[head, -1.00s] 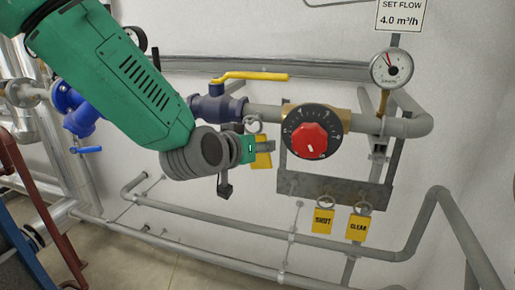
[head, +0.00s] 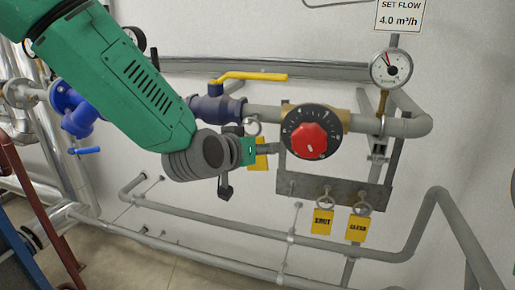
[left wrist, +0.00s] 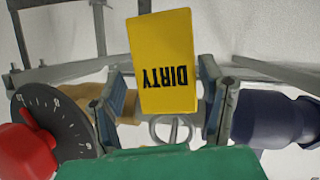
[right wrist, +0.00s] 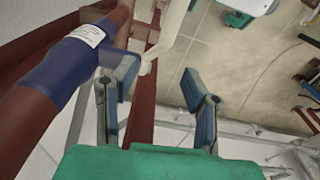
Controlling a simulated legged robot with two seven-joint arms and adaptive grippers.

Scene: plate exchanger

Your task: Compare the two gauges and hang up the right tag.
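The yellow DIRTY tag (left wrist: 163,62) hangs at the pipe between the blue valve and the dial, and its ring (head: 253,126) shows above it. In the head view the tag (head: 261,154) is partly behind my left gripper (head: 264,149). In the left wrist view the left fingers (left wrist: 165,100) are open, one on each side of the tag. The SHUT tag (head: 322,222) and CLEAR tag (head: 357,228) hang from a grey bracket (head: 345,190). One gauge (head: 391,69) has a white dial, needle toward upper left. A second round gauge (head: 136,37) is mostly behind my arm. My right gripper (right wrist: 160,88) is open and empty.
A sign (head: 400,14) reads SET FLOW 4.0 m³/h. A red knob (head: 310,141) on a black dial is right of my left gripper. A yellow valve lever (head: 252,76) is above it. A red-brown pipe (right wrist: 30,120) with a blue band is close to my right gripper.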

